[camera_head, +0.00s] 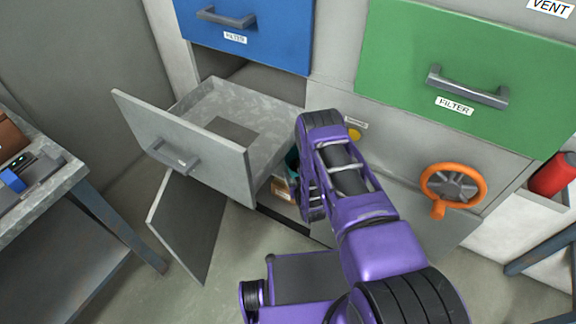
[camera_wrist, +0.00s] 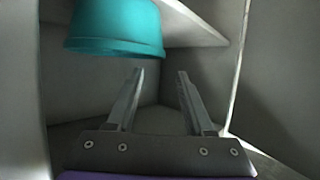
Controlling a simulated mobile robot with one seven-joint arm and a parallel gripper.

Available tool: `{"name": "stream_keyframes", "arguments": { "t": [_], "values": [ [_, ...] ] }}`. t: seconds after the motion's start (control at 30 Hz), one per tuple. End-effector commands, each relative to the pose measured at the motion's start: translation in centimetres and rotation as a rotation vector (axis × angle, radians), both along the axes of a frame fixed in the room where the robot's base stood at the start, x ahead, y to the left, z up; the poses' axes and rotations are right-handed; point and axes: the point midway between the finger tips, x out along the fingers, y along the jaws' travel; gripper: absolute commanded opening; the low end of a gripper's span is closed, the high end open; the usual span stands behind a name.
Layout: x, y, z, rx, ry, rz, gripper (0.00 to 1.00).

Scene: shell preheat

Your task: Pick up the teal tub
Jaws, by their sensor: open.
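The teal tub (camera_wrist: 115,25) fills the upper left of the wrist view, its top cut off by the picture edge. In the head view only a teal sliver (camera_head: 292,160) shows between the grey drawer and my arm. My gripper (camera_wrist: 160,73) is open and empty, inside a grey compartment. Its fingers appear below the tub in the wrist view, with the left fingertip just under the tub's lower edge; no contact shows. In the head view my purple arm reaches down beside the open drawer, and the gripper itself is hidden.
A pale shelf edge (camera_wrist: 195,25) lies right of the tub. The grey drawer (camera_head: 205,135) stands pulled out, left of my arm. A grey door (camera_head: 190,225) hangs open below it. A brown box (camera_head: 283,190) sits low by my arm. An orange handwheel (camera_head: 453,185) is at right.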

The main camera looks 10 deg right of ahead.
Motion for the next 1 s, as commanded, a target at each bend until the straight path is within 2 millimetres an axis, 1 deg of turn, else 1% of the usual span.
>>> {"name": "stream_keyframes", "arguments": {
  "t": [0.03, 0.2, 0.4, 0.5, 0.7, 0.97, 1.0],
  "values": [
    [1.0, 0.2, -0.6, 0.0, -0.003, 0.0, 0.53],
    [4.1, 0.6, -1.9, 0.0, -0.003, 0.0, 0.53],
    [7.1, 1.1, -3.2, 0.0, -0.002, -0.001, 0.53],
    [8.0, 1.2, -3.6, 0.0, -0.001, -0.001, 0.53],
    [8.9, 1.4, -3.8, 0.0, 0.0, -0.001, 0.53],
    [8.9, 1.4, -3.7, -0.001, 0.001, -0.001, 0.53],
    [8.9, 1.4, -3.7, -0.001, 0.001, -0.001, 0.49]
  ]
}}
